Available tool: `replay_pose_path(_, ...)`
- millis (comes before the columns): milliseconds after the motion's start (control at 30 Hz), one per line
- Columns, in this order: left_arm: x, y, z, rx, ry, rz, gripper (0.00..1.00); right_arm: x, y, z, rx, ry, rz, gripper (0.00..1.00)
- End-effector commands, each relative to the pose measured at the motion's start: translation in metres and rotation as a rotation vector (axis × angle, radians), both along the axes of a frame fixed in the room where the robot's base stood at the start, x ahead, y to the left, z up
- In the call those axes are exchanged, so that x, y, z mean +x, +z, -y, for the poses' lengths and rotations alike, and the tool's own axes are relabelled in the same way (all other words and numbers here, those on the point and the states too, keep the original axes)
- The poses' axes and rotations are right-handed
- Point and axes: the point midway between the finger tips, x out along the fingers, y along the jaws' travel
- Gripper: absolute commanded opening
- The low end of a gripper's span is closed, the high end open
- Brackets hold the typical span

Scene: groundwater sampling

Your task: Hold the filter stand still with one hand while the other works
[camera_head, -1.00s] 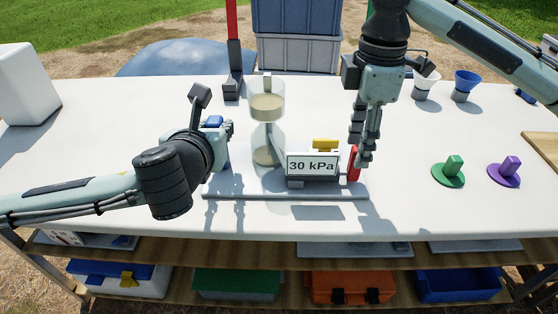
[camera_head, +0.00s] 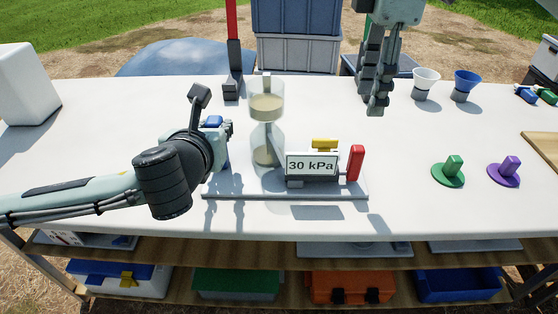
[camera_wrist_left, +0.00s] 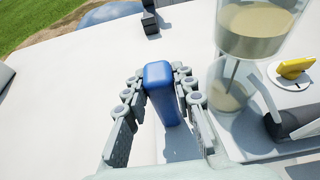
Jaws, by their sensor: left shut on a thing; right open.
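The filter stand has a grey base plate (camera_head: 290,194), a clear vessel (camera_head: 266,108) with cloudy tan liquid in its upper and lower parts, and a box with a display (camera_head: 311,166) reading 30 kPa. A yellow knob (camera_head: 324,144) is on top of the box and an upright red handle (camera_head: 356,163) at its right end. My left gripper (camera_head: 226,142) is shut on the stand's blue grip (camera_wrist_left: 160,85), left of the vessel; the wrist view shows fingers on both sides of it. My right gripper (camera_head: 374,108) is open and empty, behind and above the box, apart from the stand.
A white funnel (camera_head: 425,84) and a blue funnel (camera_head: 466,85) stand at the back right. A green plug (camera_head: 449,172) and a purple plug (camera_head: 505,172) lie at the right. The table front left is clear.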

Motion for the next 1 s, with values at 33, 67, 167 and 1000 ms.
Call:
replay_pose_path(33, 0.0, 0.0, 0.0, 0.0, 0.001, 0.001, 0.0, 0.0, 0.0, 0.0, 0.0, 0.0, 0.0, 0.45)
replay_pose_path(67, 0.0, 0.0, 0.0, 0.0, 0.001, 0.001, 0.0, 0.0, 0.0, 0.0, 0.0, 0.0, 0.0, 0.45)
replay_pose_path(167, 0.0, 0.0, 0.0, 0.0, 0.001, 0.001, 0.0, 0.0, 0.0, 0.0, 0.0, 0.0, 0.0, 0.45)
replay_pose_path(1000, 0.001, 0.034, 0.001, -0.003, -0.001, 0.007, 0.49, 0.0, 0.0, 0.0, 0.0, 0.0, 0.0, 0.45)
